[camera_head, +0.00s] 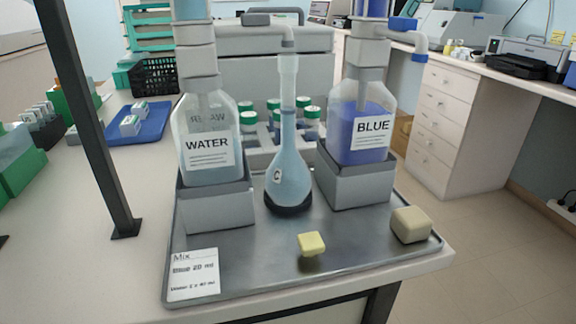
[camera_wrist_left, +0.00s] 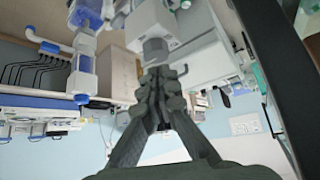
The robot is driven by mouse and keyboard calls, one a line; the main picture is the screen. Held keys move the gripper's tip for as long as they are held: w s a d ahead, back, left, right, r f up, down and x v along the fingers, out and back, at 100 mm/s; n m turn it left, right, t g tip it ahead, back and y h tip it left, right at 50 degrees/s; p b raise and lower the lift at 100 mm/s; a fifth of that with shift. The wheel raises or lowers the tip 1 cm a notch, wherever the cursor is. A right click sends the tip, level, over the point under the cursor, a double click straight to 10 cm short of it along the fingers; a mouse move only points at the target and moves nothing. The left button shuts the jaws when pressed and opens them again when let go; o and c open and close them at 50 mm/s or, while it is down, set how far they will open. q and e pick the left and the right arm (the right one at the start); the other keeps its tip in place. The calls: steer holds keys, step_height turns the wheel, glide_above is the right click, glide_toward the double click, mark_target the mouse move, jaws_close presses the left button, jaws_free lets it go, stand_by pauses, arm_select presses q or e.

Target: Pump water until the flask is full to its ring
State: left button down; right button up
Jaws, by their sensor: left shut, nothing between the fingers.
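The glass flask (camera_head: 289,170), marked C, stands upright on a dark base in the middle of the tray, with pale blue liquid in its bulb. Its long neck rises under the grey spout (camera_head: 268,21) of the water dispenser. The ring and exact liquid level are too faint to tell. The WATER bottle (camera_head: 208,165) sits in a grey stand at the left, with its pump head (camera_head: 195,30) cut by the top edge. My left gripper (camera_wrist_left: 158,76) is shut and empty in the left wrist view, and out of the head view. My right gripper is in neither view.
The BLUE bottle (camera_head: 360,150) stands right of the flask, its blue-tipped spout (camera_head: 420,50) turned right. The metal tray (camera_head: 270,275) also holds a note card (camera_head: 194,275), a yellow block (camera_head: 311,243) and a beige block (camera_head: 410,225). A dark post (camera_head: 95,130) rises at the left.

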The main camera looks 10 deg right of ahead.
arm_select(q)
steer(key=shift+r, duration=2.5)
